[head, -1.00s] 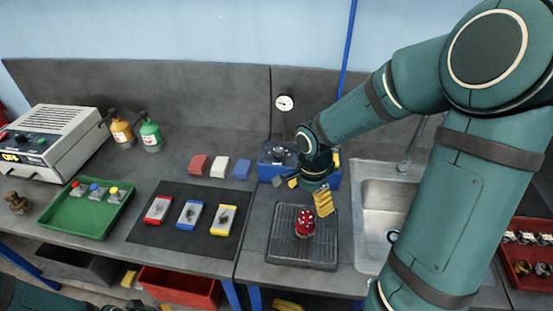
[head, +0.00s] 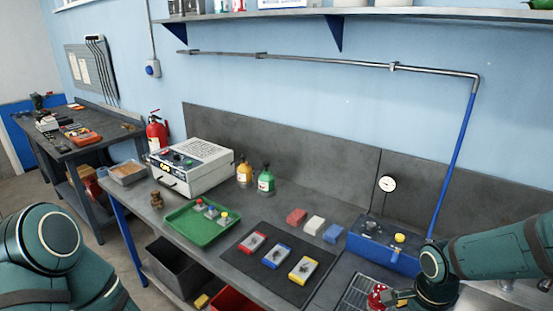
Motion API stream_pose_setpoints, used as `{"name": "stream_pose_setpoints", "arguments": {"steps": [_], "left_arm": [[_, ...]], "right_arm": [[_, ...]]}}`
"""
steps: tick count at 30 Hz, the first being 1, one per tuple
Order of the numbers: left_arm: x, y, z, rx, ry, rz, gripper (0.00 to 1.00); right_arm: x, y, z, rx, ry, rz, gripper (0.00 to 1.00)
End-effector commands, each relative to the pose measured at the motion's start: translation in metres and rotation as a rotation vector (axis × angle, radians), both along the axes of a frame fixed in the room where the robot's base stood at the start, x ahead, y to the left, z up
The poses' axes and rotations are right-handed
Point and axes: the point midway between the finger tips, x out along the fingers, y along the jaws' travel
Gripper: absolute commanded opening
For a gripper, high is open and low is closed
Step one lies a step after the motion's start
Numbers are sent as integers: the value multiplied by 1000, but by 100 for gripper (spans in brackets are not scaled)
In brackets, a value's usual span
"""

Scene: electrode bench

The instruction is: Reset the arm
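My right arm comes in from the right. Its gripper (head: 399,297) is low at the right, beside a red round piece (head: 377,299) on the grey ribbed tray (head: 352,294). The fingers are small and partly hidden by the wrist, so I cannot tell their opening or whether they touch the red piece. My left arm shows only as a shoulder and upper links at the lower left; its gripper is out of view.
A blue box with a yellow knob (head: 378,246) stands behind my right gripper. A black mat (head: 240,262) holds colored blocks. A green tray (head: 178,222), a bench device (head: 190,167) and two bottles stand left. A shelf (head: 380,13) runs above.

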Motion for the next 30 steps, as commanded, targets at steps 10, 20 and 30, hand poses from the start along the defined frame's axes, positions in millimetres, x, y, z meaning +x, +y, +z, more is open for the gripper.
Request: {"name": "stream_pose_setpoints", "arguments": {"steps": [10,20,30], "left_arm": [[-1,-1,-32,3,5,-3,0],[-5,-3,-72,7,14,-8,0],[-6,-4,-86,8,17,-11,0]], "right_arm": [[17,91,-109,172,-100,486,84],[-4,190,-232,236,-291,1046,84],[-24,220,-276,175,-364,1300,84]]}}
